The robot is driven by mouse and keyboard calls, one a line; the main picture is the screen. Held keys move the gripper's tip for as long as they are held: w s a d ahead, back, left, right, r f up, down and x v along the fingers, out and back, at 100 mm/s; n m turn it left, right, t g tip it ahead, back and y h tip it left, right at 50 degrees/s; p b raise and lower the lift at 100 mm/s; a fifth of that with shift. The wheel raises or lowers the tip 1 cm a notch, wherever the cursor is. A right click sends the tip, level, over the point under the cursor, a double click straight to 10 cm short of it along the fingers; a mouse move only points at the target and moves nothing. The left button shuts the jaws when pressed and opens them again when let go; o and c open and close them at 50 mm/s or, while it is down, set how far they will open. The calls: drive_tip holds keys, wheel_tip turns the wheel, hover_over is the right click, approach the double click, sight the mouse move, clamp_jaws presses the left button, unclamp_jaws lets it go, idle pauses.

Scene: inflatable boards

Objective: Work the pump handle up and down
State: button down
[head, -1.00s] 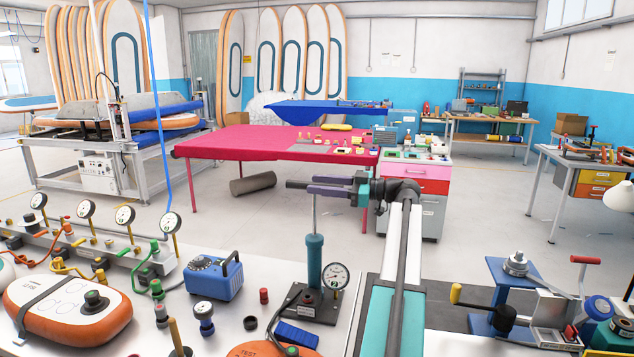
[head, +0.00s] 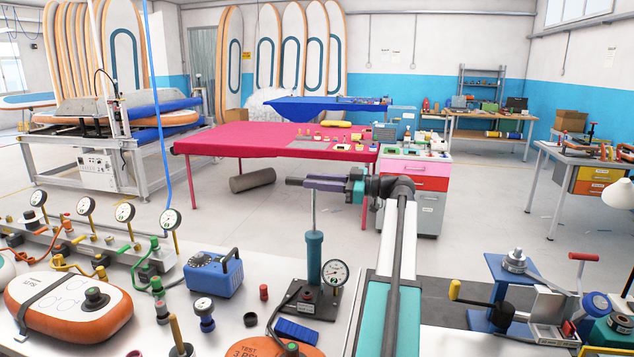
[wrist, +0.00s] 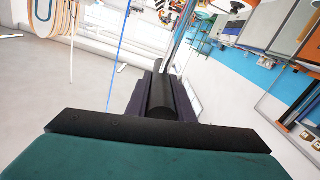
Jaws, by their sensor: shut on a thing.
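The hand pump has a teal upright cylinder (head: 314,258) on a dark base plate (head: 312,300), with a round gauge (head: 335,272) beside it. A thin metal rod (head: 313,212) rises from the cylinder to the dark crossbar handle (head: 293,181). The handle stands well above the cylinder, with much of the rod showing. My gripper (head: 320,183) has purple fingers and is shut on the handle from the right. In the wrist view the black round handle (wrist: 162,95) lies lengthwise between the two fingers. The handle's grip area is partly hidden by the fingers in the head view.
A blue box (head: 213,272) and an orange inflatable sample (head: 68,303) stand left of the pump. A blue block (head: 297,331) lies before its base. A clamp fixture (head: 545,310) is at right. The pink table (head: 240,138) stands beyond open floor.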

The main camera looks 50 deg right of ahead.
sight(317, 233)
drive_tip(key=shift+f+b, duration=5.9)
drive_tip(key=shift+f, duration=1.6)
drive_tip(key=shift+s, duration=0.1)
drive_tip(key=c, duration=1.6)
unclamp_jaws()
drive_tip(key=shift+d, duration=0.1)
drive_tip(key=shift+o, duration=0.2)
drive_tip(key=shift+r, duration=0.15)
drive_tip(key=shift+s+d+r, duration=0.1)
drive_tip(key=shift+s, duration=0.05)
drive_tip(key=b+v, duration=0.1)
drive_tip(key=v, duration=1.2)
drive_tip(key=shift+s, duration=0.1)
